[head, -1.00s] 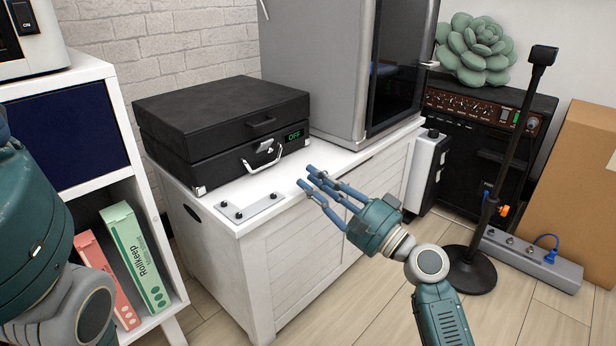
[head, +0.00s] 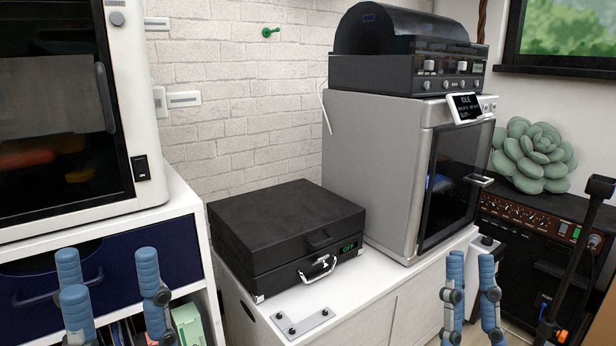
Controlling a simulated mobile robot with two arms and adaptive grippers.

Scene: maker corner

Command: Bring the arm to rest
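My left gripper (head: 110,275) is at the lower left of the head view, its blue fingers pointing up and spread apart with nothing between them. It shows in front of the navy drawer of the white shelf unit. My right gripper (head: 471,275) is at the lower right, its blue fingers also upright, with an empty gap between them. It shows in front of the white cabinet's right end. The palms and most of both arms are below the picture edge.
A closed black case (head: 288,228) reading OFF and a small metal plate (head: 304,322) lie on the white cabinet (head: 352,308). A grey machine (head: 385,165) stands behind. A black amplifier (head: 530,235), a plant (head: 533,155) and a microphone stand (head: 575,265) are at right.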

